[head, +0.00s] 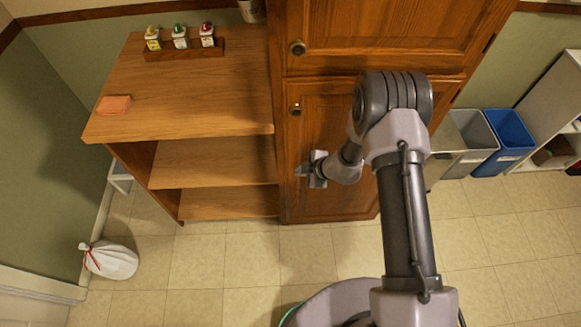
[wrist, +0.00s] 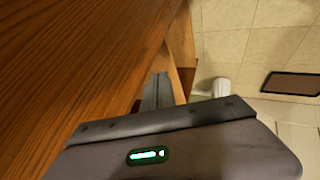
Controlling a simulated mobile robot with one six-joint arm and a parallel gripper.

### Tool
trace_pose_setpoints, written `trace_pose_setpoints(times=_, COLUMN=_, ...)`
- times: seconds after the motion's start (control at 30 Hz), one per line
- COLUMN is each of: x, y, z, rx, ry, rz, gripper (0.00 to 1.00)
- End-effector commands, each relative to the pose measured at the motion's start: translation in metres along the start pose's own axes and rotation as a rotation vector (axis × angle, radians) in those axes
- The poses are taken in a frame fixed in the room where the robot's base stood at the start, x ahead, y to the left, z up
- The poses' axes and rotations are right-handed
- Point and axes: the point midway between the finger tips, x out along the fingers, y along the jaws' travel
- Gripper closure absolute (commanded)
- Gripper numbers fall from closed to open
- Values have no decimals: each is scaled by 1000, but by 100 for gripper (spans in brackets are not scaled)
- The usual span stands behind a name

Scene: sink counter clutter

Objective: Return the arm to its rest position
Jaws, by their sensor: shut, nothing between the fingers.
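My gripper (head: 299,171) is in front of the lower door of the tall wooden cabinet (head: 335,150) in the head view. It points left, towards the open wooden shelf unit (head: 228,168). Its fingers are shut with nothing between them. My arm is bent, reaching up from the bottom of the head view and folding back down to the gripper. A wooden surface (wrist: 80,60) fills the left of that view.
Three small bottles (head: 180,38) stand in a wooden rack on the shelf unit's top, with an orange block (head: 114,104) at its left. A white bag (head: 110,260) lies on the floor. Grey (head: 472,135) and blue (head: 510,135) bins stand right. The tiled floor in front is mostly clear.

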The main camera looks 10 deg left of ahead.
Motion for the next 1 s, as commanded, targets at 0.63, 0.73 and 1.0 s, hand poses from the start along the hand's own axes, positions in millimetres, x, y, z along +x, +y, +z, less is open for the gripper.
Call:
trace_pose_setpoints(times=0.63, x=-111, y=20, z=-24, rx=-218, ry=34, rz=29, gripper=100)
trace_pose_setpoints(times=0.73, x=-169, y=56, z=-64, rx=-744, ry=81, rz=95, gripper=100)
trace_pose_setpoints(times=1.0, x=-364, y=18, z=-140, rx=-2672, ry=3, rz=80, gripper=100)
